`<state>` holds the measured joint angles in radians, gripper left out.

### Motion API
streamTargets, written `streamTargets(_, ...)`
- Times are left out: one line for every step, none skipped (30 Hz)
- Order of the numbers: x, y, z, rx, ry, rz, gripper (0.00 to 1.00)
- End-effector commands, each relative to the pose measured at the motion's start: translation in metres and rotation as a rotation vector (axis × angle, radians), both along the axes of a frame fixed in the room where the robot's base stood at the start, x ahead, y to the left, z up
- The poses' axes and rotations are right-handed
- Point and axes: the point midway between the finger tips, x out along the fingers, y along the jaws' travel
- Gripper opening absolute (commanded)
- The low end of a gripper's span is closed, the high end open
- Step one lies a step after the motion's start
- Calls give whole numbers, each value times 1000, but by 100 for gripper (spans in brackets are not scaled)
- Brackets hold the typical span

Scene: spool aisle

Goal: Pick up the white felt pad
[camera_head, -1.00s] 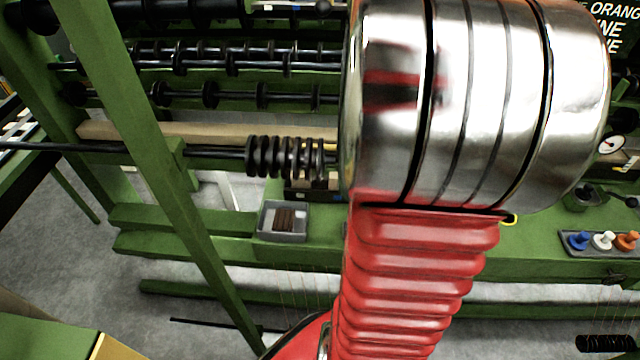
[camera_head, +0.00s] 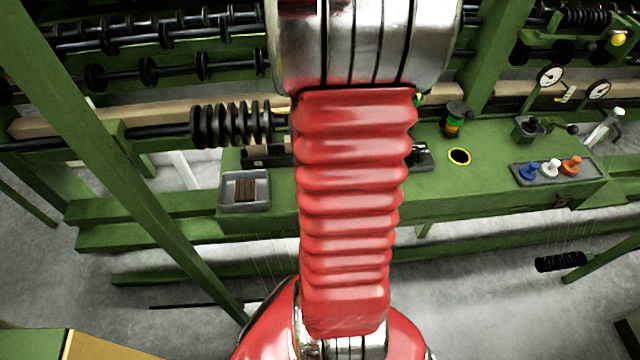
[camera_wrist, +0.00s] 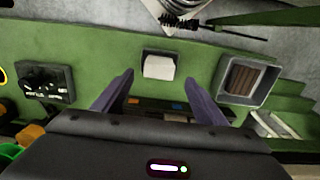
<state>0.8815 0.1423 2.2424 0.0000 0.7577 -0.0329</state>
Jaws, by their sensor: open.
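The white felt pad (camera_wrist: 158,67) is a small pale block in a small dark holder on the green bench in the wrist view. My gripper (camera_wrist: 160,80) is open and empty in the wrist view. Its two dark fingers stand to the left and right of the pad in the picture, with a gap on both sides. I cannot tell how high the fingertips are above it. In the head view my red arm hides the pad and the gripper.
A grey tray with brown blocks (camera_wrist: 242,80) lies right of the fingers; the head view shows it too (camera_head: 245,191). A black device (camera_wrist: 46,83) stands left. A rack with blue, white and orange knobs (camera_head: 551,169) is at the bench's right. A green post (camera_head: 110,150) slants at left.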

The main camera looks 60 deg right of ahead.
Motion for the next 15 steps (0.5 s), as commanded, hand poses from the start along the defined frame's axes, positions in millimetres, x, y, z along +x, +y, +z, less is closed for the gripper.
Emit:
streamTargets(0,0,-5,1,1,0,66)
streamTargets(0,0,-7,1,1,0,66)
streamTargets(0,0,-8,1,1,0,66)
streamTargets(0,0,-9,1,1,0,66)
streamTargets(0,0,-9,0,0,0,66)
streamTargets(0,0,-9,0,0,0,66)
streamTargets(0,0,-9,0,0,0,66)
streamTargets(0,0,-9,0,0,0,66)
streamTargets(0,0,-9,0,0,0,66)
streamTargets(0,0,-9,0,0,0,66)
streamTargets(0,0,-9,0,0,0,66)
streamTargets(0,0,-9,0,0,0,66)
streamTargets(0,0,-9,0,0,0,66)
streamTargets(0,0,-10,0,0,0,66)
streamTargets(-1,0,-12,0,0,0,66)
